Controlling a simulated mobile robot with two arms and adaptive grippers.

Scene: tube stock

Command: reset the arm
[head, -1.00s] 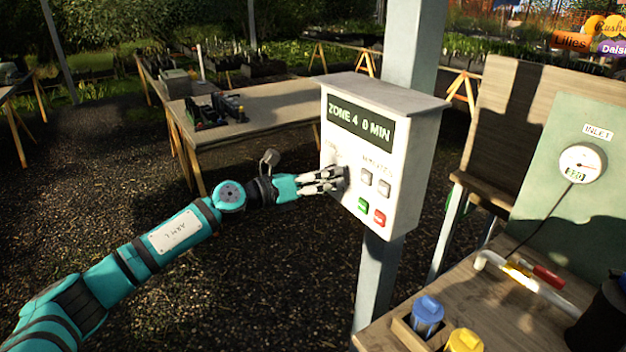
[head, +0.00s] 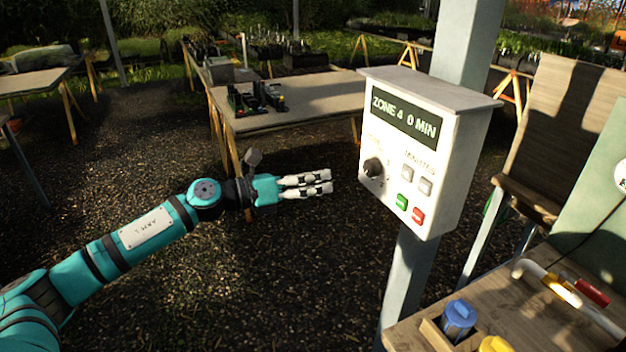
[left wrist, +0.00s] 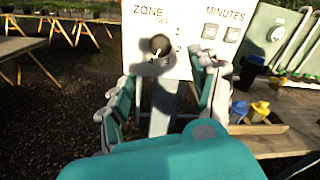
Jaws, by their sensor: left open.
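My left gripper (head: 330,183) is open and empty in the head view. It is held in the air to the left of the control box (head: 412,150), apart from it. The box hangs on a grey post and its display (head: 404,117) reads "ZONE 4 0 MIN". A dark round zone knob (head: 373,167) is on its front, with two grey buttons and a green and a red button. In the left wrist view the gripper's fingers (left wrist: 160,100) stand apart, with the knob (left wrist: 160,45) seen beyond them. My right gripper is not in view.
A workbench (head: 530,310) at the lower right holds a blue-capped item (head: 459,315), a yellow one (head: 495,344) and a white pipe (head: 565,295). A table (head: 310,95) with dark trays stands behind. The gravel at lower centre is clear.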

